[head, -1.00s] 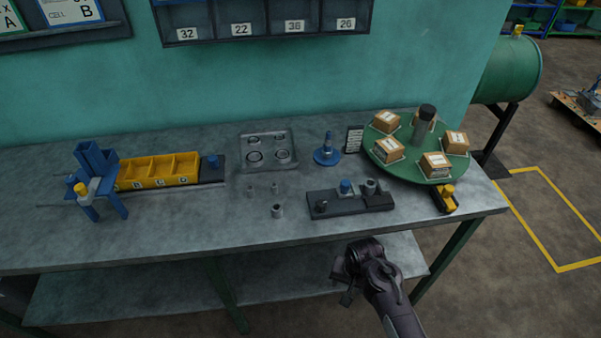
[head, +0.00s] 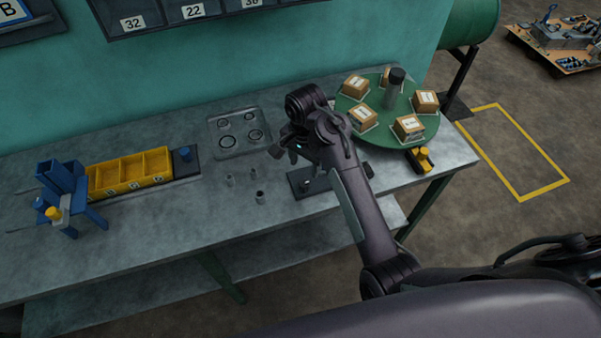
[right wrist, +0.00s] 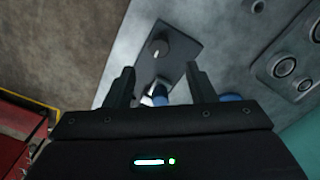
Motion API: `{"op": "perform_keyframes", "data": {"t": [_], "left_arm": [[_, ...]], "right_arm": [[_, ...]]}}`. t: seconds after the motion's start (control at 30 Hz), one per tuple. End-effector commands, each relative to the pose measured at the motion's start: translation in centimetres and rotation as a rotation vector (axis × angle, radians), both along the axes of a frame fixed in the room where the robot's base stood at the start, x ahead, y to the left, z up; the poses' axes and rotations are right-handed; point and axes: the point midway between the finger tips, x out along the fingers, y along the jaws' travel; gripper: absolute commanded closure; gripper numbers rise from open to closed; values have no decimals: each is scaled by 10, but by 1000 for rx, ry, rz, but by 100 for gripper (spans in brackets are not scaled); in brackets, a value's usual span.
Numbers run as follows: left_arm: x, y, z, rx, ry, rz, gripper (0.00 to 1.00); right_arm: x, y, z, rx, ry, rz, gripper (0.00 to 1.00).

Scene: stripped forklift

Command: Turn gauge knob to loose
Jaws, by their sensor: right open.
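A dark gauge plate (head: 299,184) lies on the bench, largely hidden behind my right arm in the head view. In the right wrist view the plate (right wrist: 183,38) carries a round grey post (right wrist: 160,48) near its far end and a blue knob (right wrist: 160,94) nearer the jaws. I cannot tell the knob's setting. My right gripper (head: 284,152) is open above the bench, by the plate. In the right wrist view its fingers (right wrist: 161,85) stand apart, with the blue knob showing between them; contact is not visible. My left gripper is not in view.
A green turntable (head: 369,143) with several boxes stands right of my arm. A grey tray (head: 257,148) with rings and several small metal cylinders (head: 260,197) lie left of it. A yellow bin row (head: 130,174) and a blue stand (head: 64,192) are further left.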

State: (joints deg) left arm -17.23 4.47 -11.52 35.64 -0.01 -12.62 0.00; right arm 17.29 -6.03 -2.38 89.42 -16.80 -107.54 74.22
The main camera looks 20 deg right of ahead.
Motion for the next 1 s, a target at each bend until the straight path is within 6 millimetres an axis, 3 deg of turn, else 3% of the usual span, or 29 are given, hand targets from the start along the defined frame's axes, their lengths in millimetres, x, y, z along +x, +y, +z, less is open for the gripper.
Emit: {"op": "perform_keyframes", "data": {"t": [0.5,0.87,1.0], "left_arm": [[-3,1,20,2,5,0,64],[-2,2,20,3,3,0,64],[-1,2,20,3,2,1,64]], "right_arm": [[0,0,-68,-3,5,-3,50],[0,0,-77,-1,3,-3,50],[0,0,-76,-1,3,-3,65]]}}
